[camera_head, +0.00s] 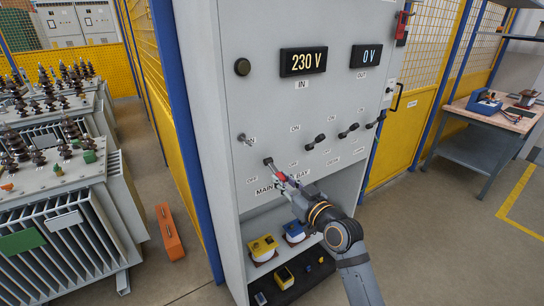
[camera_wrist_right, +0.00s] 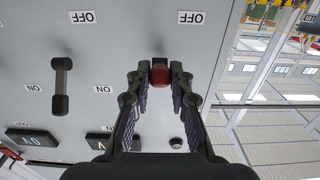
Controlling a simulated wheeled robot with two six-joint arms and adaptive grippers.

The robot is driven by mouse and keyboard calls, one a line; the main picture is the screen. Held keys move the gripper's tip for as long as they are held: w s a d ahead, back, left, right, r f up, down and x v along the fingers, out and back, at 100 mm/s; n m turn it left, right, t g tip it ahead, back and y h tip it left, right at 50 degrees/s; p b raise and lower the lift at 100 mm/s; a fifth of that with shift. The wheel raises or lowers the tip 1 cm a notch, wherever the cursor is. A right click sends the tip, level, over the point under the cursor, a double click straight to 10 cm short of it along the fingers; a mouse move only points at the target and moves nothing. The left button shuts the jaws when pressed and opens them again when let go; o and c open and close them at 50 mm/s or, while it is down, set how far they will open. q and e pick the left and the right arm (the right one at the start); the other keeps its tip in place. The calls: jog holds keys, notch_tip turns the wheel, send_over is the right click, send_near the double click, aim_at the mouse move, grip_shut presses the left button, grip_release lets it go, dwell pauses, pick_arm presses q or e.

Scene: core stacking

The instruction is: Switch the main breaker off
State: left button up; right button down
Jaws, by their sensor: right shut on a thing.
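The grey switch cabinet (camera_head: 270,110) has a row of levers between ON and OFF labels. A "MAIN" label (camera_head: 264,190) sits low on its front. My right gripper (camera_head: 282,179) is at the panel just above this label. In the right wrist view its fingers (camera_wrist_right: 160,82) are closed about a red lever handle (camera_wrist_right: 160,73), which they partly hide. An OFF label (camera_wrist_right: 190,17) shows beyond the handle in that view. The "IN" display (camera_head: 303,62) reads 230 V, and the "OUT" display (camera_head: 366,56) reads 0 V. My left gripper is out of view.
Other dark-knobbed levers (camera_head: 315,142) stick out to the right; one (camera_wrist_right: 60,85) is beside my gripper in the wrist view. Yellow (camera_head: 263,248) and blue (camera_head: 294,232) boxes stand on the shelf below. A workbench (camera_head: 490,115) is at right, transformers (camera_head: 60,200) at left.

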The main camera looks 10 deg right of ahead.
jog(key=shift+f, duration=0.15)
jog(key=shift+w+a+f+b, duration=0.1)
jog(key=shift+w+f+b, duration=0.05)
jog(key=shift+f+b, duration=0.6)
jog(key=shift+w+f+b, duration=0.15)
jog(key=shift+f+b, duration=0.1)
jog(key=shift+b, duration=0.1)
jog(key=shift+w, duration=0.15)
jog(key=shift+a, duration=0.1)
jog(key=shift+w+a+f+b, duration=0.1)
jog(key=shift+w+f+b, duration=0.2)
jog(key=shift+f+b, duration=0.4)
jog(key=c, duration=1.1)
grip_release()
jog(key=shift+w+a, duration=0.1)
jog(key=shift+w, duration=0.25)
jog(key=shift+c, duration=0.2)
jog(key=shift+s+r, duration=0.1)
jog(key=shift+s, duration=0.05)
